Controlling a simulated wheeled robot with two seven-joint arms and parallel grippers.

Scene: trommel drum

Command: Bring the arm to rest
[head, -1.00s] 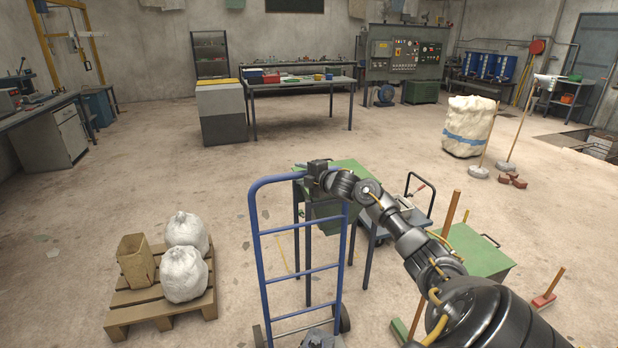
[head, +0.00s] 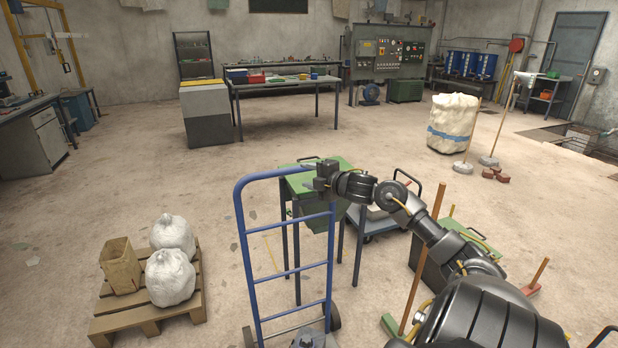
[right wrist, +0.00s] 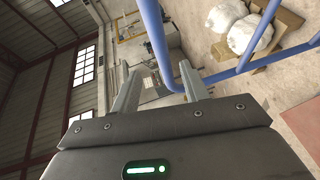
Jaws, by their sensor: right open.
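My right arm reaches in from the lower right of the head view. Its gripper (head: 322,178) is at the upper right part of the blue hand truck's frame (head: 242,235). In the right wrist view the two fingers of the gripper (right wrist: 160,92) stand apart, and the hand truck's blue tube (right wrist: 152,40) passes beyond and between them. I cannot tell whether a finger touches the tube. My left gripper does not show.
A green-topped stand (head: 335,163) is just behind the hand truck. A pallet (head: 150,318) with white sacks (head: 170,277) and a brown paper bag (head: 120,266) lies at left. A platform cart (head: 385,222) and a broom handle (head: 424,265) are near my right arm.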

